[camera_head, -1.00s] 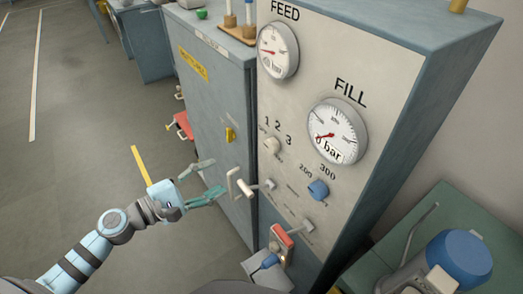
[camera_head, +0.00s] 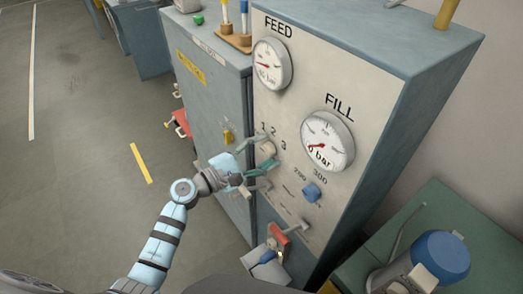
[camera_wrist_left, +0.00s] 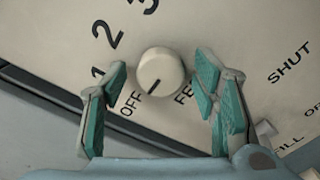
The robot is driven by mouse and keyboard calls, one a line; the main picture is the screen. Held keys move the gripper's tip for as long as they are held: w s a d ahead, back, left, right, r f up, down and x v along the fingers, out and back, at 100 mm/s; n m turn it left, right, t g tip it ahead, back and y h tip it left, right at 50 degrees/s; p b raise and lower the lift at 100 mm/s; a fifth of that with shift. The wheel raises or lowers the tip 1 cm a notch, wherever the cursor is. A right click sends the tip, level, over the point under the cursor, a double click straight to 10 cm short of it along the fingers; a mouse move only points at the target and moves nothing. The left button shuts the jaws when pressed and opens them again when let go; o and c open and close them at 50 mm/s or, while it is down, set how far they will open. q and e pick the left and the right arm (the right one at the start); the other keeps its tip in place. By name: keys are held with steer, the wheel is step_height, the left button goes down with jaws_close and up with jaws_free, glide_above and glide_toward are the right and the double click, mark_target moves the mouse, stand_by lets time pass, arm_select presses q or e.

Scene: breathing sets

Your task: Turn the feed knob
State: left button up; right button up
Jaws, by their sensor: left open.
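The feed knob (camera_wrist_left: 160,70) is a round cream knob on the panel, with OFF, 1, 2 and partly a 3 printed around it. Its dark pointer line points down-left toward OFF. In the head view the knob (camera_head: 267,149) sits below the FEED gauge, partly behind my gripper. My left gripper (camera_head: 262,153) is open at the panel. In the wrist view its teal-padded fingers (camera_wrist_left: 164,76) stand on either side of the knob, with a gap on both sides. The right finger covers part of the "FE" label. My right gripper is not in view.
The FEED gauge (camera_head: 271,65) and FILL gauge (camera_head: 327,140) are above. A blue knob (camera_head: 311,193) is to the lower right, and a red handle (camera_head: 280,236) is below. A grey cabinet (camera_head: 205,95) stands to the left. The floor at left is open.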

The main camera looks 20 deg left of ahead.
arm_select(q)
steer(key=shift+c, duration=0.4)
steer(key=shift+a, duration=0.1)
steer(key=c, duration=1.1)
steer(key=m+b, duration=0.4)
steer(key=shift+f, duration=0.15)
steer(key=m+b, duration=0.3)
steer(key=m, duration=0.1)
steer(key=shift+m, duration=0.4)
steer(key=shift+r, duration=0.2)
